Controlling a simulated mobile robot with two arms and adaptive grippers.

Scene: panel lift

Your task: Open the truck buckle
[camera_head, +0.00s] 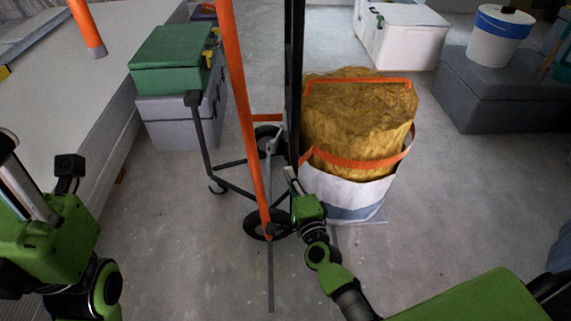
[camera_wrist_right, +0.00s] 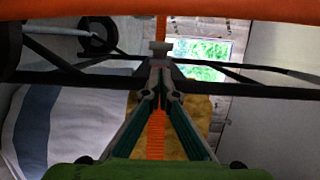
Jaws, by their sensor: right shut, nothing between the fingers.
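A wheeled lift frame stands in the middle of the head view, with an orange pole (camera_head: 246,110) and a dark upright mast (camera_head: 294,80). I cannot make out a buckle on it in either view. My right gripper (camera_head: 290,174) is beside the lower part of the mast, in front of the white bag. In the right wrist view its fingers (camera_wrist_right: 160,55) meet at the tips with nothing between them. A dark bar (camera_wrist_right: 235,87) crosses close to the fingers. Part of my left gripper (camera_head: 22,188) shows at the left edge; its fingertips cannot be made out.
A white bag (camera_head: 345,192) with a yellow roll (camera_head: 350,135) stands right of the mast. A green box (camera_head: 168,62) sits on a grey box (camera_head: 175,118) behind the frame. Stacked panels (camera_head: 75,105) lie at left. The floor (camera_head: 470,190) at right is clear.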

